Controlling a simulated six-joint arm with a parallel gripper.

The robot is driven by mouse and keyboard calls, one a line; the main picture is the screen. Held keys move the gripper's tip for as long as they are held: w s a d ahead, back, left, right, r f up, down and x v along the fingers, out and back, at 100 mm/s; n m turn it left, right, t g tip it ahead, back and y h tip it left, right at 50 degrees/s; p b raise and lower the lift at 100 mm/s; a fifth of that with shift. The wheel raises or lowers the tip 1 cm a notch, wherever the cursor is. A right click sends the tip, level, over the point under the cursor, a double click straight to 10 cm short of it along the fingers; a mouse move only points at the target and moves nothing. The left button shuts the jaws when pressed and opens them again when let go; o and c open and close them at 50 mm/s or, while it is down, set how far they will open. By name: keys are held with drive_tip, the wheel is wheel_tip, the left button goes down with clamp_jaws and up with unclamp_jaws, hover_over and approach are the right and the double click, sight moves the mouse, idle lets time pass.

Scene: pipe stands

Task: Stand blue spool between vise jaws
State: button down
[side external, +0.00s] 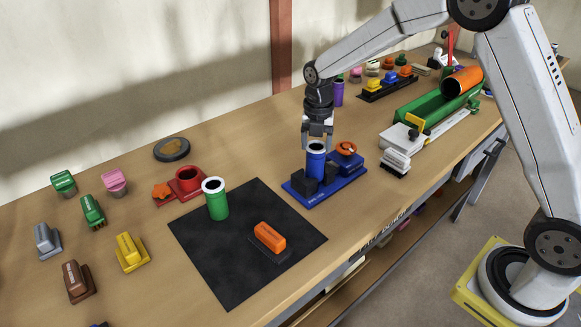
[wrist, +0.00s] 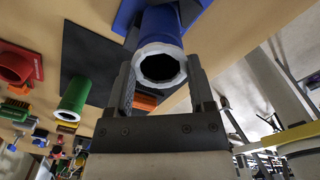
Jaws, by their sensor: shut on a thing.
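The blue spool (side external: 316,163) is an upright blue tube with a white rim. It stands at the blue vise (side external: 327,196), between its dark jaws (side external: 307,185). My gripper (side external: 317,141) points down over the vise and is shut on the upper part of the spool. In the wrist view the spool (wrist: 160,38) shows its white open end between my two fingers (wrist: 160,90). Part of the blue vise (wrist: 195,8) shows behind it. Whether the spool's foot touches the vise bed is hidden by the jaws.
A green spool (side external: 216,198) and an orange block (side external: 270,238) are on the black mat (side external: 245,278) to the left. A red vise-like fixture (side external: 188,180) is behind them. A green trough (side external: 440,103) with an orange pipe (side external: 462,81) and a white-topped device (side external: 400,138) stand to the right.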

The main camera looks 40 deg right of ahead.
drive_tip(key=shift+f, duration=1.15)
idle(0.4)
unclamp_jaws()
drive_tip(key=shift+r, duration=2.5)
drive_tip(key=shift+r, duration=0.1)
wheel_tip(320, 180, up, 8)
drive_tip(key=shift+f, duration=0.2)
drive_tip(key=shift+s, duration=0.1)
